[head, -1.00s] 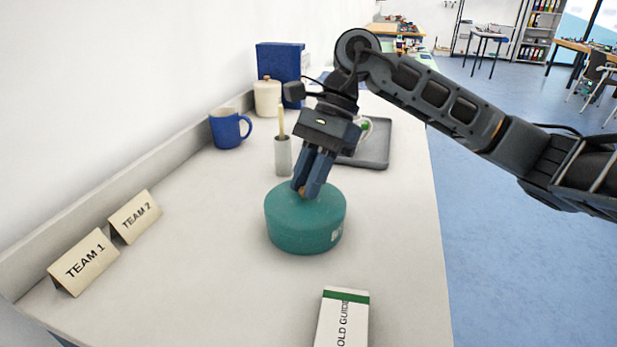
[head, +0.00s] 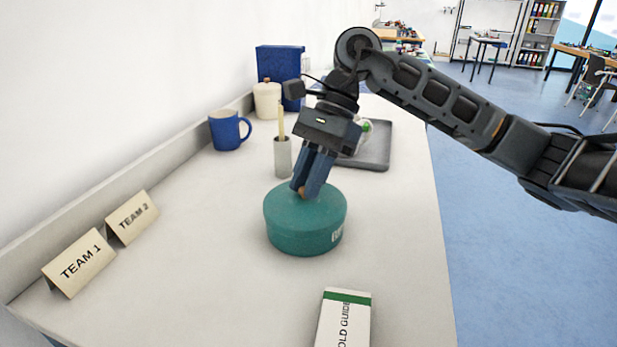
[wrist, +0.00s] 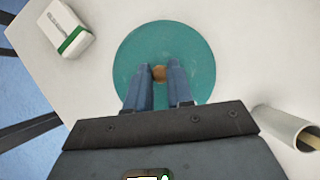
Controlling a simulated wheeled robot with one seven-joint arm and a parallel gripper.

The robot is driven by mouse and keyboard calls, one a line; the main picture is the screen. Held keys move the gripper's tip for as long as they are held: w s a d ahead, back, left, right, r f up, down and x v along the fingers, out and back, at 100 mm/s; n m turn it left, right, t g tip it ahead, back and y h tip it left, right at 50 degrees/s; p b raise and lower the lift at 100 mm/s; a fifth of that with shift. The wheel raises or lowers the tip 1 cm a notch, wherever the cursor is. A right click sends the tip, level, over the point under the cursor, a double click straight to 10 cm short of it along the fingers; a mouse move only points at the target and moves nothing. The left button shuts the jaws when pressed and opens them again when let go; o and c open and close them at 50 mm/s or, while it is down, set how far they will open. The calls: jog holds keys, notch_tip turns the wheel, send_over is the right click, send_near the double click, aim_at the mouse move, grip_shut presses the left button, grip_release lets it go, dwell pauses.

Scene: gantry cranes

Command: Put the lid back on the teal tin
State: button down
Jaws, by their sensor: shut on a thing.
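The teal tin (head: 305,241) stands upright on the white counter with its teal lid (head: 285,205) on top. No gap shows between lid and tin in the head view. The lid has a small brown knob (head: 301,192). My gripper (head: 304,190) points down from above and is shut on the knob. In the wrist view the round lid (wrist: 195,55) hides the tin below, and the knob (wrist: 159,73) sits between the two fingertips of my gripper (wrist: 160,76).
A white and green box (head: 343,320) lies in front. Two name cards (head: 80,262) stand at the left. A grey cup (head: 283,158), blue mug (head: 227,130), cream jar (head: 267,99) and grey tray (head: 372,150) stand behind. The counter left of the tin is clear.

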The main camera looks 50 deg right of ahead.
jog(key=shift+c, duration=2.2)
grip_release()
jog(key=shift+r+p, duration=0.55)
jog(key=shift+r, duration=2.95)
jog(key=shift+c, duration=0.2)
grip_shut()
jog(key=shift+f+b, duration=2.85)
jog(key=shift+b, duration=0.5)
